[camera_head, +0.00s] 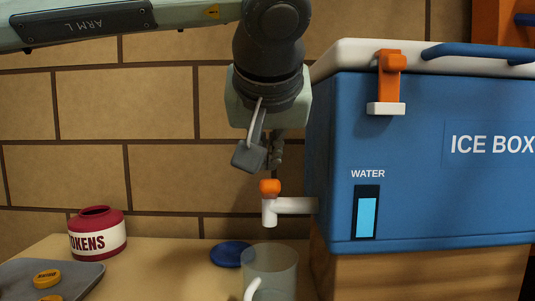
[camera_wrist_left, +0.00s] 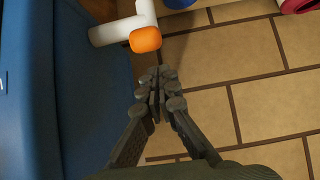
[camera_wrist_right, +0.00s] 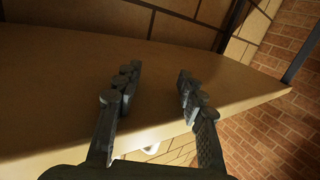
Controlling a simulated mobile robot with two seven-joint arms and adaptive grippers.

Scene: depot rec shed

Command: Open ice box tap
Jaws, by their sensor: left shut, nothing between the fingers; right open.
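The blue ice box (camera_head: 420,130) has a white lid and the words ICE BOX and WATER on its front. Its white tap (camera_head: 290,205) sticks out from its left side, with an orange knob (camera_head: 270,187) on top. My left gripper (camera_head: 274,165) is shut and empty, pointing down just above the knob, with a small gap showing. In the left wrist view the orange knob (camera_wrist_left: 146,39) is ahead of the closed left fingertips (camera_wrist_left: 158,78), apart from them. My right gripper (camera_wrist_right: 158,80) is open and empty by a pale wooden surface, outside the head view.
A clear mug (camera_head: 270,272) stands below the tap, with a blue disc (camera_head: 231,254) behind it. A red TOKENS jar (camera_head: 97,234) and a grey tray (camera_head: 50,282) with yellow tokens are at left. A tiled wall (camera_head: 160,100) is behind.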

